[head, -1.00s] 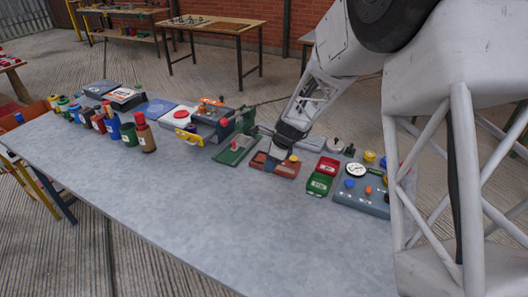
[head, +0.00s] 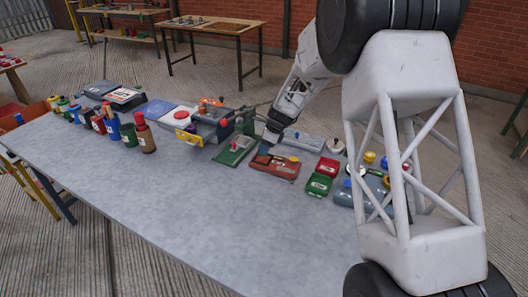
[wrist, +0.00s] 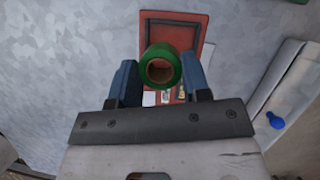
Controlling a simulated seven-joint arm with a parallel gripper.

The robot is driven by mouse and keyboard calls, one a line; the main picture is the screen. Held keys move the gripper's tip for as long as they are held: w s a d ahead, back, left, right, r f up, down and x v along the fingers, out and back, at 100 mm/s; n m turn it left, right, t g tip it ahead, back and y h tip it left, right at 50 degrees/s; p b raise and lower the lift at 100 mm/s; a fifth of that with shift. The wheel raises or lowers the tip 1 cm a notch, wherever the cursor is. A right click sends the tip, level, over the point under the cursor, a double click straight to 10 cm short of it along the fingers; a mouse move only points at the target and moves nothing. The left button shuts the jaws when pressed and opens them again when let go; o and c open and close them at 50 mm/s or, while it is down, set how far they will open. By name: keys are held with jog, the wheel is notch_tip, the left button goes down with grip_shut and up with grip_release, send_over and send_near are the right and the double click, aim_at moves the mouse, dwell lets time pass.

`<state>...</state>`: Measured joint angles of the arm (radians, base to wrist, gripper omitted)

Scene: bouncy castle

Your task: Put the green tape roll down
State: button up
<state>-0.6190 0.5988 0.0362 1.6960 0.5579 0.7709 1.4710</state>
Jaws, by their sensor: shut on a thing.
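The green tape roll (wrist: 161,67) shows in the wrist view, its round hole facing the camera. It sits between the two blue-grey fingers of my gripper (wrist: 159,62), which is shut on it. Beyond the roll in the wrist view is a shallow red tray (wrist: 203,24), partly covered by the roll. In the head view my gripper (head: 267,147) is over the left end of the red tray (head: 284,171), near the row of items at the table's back edge. I cannot make out the roll in the head view, nor how high it is held.
The grey table (head: 215,215) is bare in front. Red and green bins (head: 320,184) lie to the right. Bottles (head: 146,138) and boxes line the left. My arm hides part of the right end.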

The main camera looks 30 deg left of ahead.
jog(key=shift+w+a, duration=0.15)
dwell(0.3)
jog(key=shift+w+a, duration=0.15)
jog(key=shift+w+a+f, duration=0.1)
jog(key=shift+w+f, duration=0.05)
jog(key=shift+f, duration=1.65)
jog(key=shift+f, duration=0.2)
jog(key=o, duration=1)
jog(key=shift+r, duration=0.15)
jog(key=shift+v, duration=6.1)
